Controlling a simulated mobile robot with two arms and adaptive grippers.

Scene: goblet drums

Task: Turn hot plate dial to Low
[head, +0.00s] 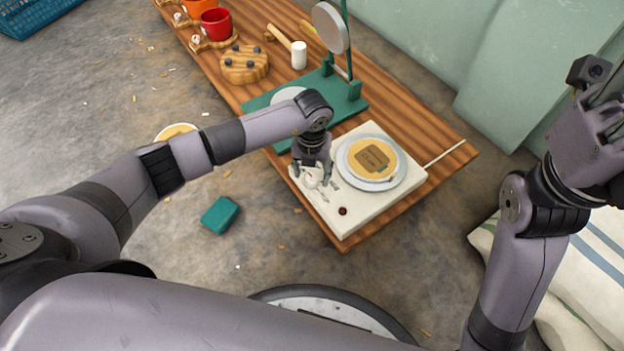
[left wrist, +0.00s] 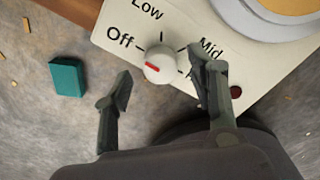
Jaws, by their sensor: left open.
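The hot plate (head: 366,206) is a cream box with a round metal plate on top. Its white dial (left wrist: 161,64) has a red mark pointing left in the left wrist view, nearest the "Off" label (left wrist: 120,40). The "Low" label (left wrist: 147,10) is at the top, "Mid" (left wrist: 210,48) to the right, and another label is mostly hidden by a finger. My left gripper (head: 312,183) is open over the dial, one finger on each side; contact is unclear. My right gripper (head: 603,112) is raised at the right edge, partly cut off.
A plate-like disc with a brown square (head: 375,158) rests on the hot plate. A dark red button (left wrist: 236,92) is near the right finger. A green stand (head: 355,92) is behind. A teal block (head: 220,214) lies on the floor, left of the wooden board (head: 425,130).

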